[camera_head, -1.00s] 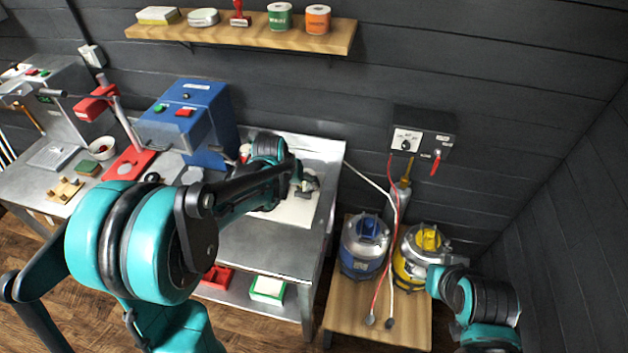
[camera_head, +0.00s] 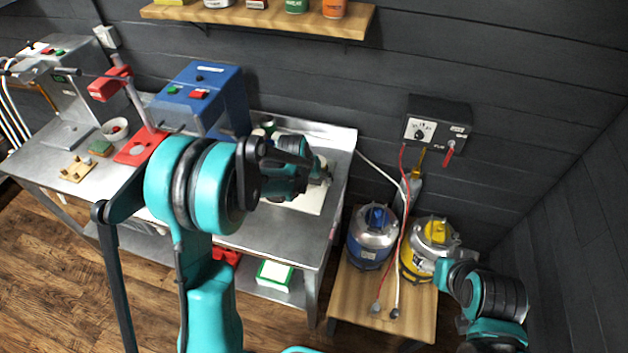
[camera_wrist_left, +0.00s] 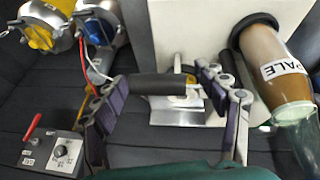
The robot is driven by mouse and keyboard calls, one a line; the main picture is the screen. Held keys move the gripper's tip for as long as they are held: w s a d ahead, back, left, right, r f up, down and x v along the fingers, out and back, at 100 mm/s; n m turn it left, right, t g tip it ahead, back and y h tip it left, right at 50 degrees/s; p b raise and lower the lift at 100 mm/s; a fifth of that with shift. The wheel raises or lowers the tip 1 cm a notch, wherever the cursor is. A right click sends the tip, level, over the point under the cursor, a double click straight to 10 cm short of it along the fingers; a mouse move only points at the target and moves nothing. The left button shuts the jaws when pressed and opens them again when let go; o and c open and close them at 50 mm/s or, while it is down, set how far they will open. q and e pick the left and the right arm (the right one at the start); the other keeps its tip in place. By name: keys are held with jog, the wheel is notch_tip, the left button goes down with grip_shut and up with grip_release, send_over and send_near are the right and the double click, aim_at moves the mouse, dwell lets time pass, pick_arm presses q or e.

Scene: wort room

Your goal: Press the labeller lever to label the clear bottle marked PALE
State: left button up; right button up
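The bottle marked PALE (camera_wrist_left: 283,72) shows at the right of the left wrist view. It is clear with amber contents, and one end meets a black ring on the white labeller body (camera_wrist_left: 195,35). The labeller's black lever handle (camera_wrist_left: 160,85) lies crosswise in the middle of that view. My left gripper (camera_wrist_left: 168,88) is open, its dark fingers apart on either side of the handle; contact is unclear. In the head view my left gripper (camera_head: 320,172) is over the white labeller (camera_head: 308,204), and my arm hides the bottle and lever.
The steel bench (camera_head: 285,236) also holds a blue machine (camera_head: 208,92) and a red lever press (camera_head: 138,148). Blue (camera_head: 371,240) and yellow-topped kegs (camera_head: 425,250) stand on a wooden stand (camera_head: 352,300) at right. A control box (camera_head: 440,122) is on the wall.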

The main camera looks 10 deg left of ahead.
pick_arm(q)
jog(key=c, duration=1.2)
jog(key=f+t+b, duration=0.1)
jog(key=b, duration=0.2)
jog(key=s+f+t+b, duration=0.1)
jog(key=f+t+b, duration=0.1)
jog(key=b, duration=0.2)
jog(key=s+f+t+b, duration=0.1)
jog(key=f+t+b, duration=0.1)
jog(key=b, duration=0.2)
jog(key=shift+f, duration=0.15)
jog(key=shift+f+b, duration=0.85)
jog(key=shift+b, duration=0.35)
jog(key=shift+c, duration=0.2)
